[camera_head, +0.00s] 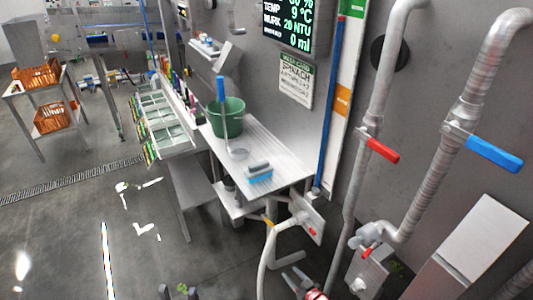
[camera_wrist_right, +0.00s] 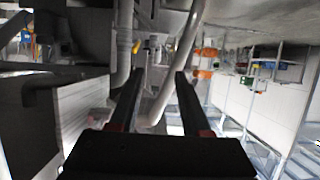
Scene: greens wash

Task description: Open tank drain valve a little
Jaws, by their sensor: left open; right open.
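Several valve handles show in the head view; I cannot tell which is the tank drain valve. A red lever (camera_head: 383,150) and a blue lever (camera_head: 494,154) sit on the tall wall pipes. A small red handle (camera_head: 370,251) is low at a pipe joint, and another small red handle (camera_head: 312,232) is on a pale box by the bench. My right gripper (camera_head: 291,274) is open below these, near a curved white pipe (camera_head: 268,256). In the right wrist view its open fingers (camera_wrist_right: 154,78) point towards a pale pipe, with nothing gripped. My left gripper (camera_head: 178,291) is open at the bottom edge, over the floor.
A steel bench (camera_head: 285,160) holds a green bucket (camera_head: 227,119) and a blue-bristled brush (camera_head: 259,174). Orange crates (camera_head: 36,76) are on a far rack. The floor at left is mostly clear.

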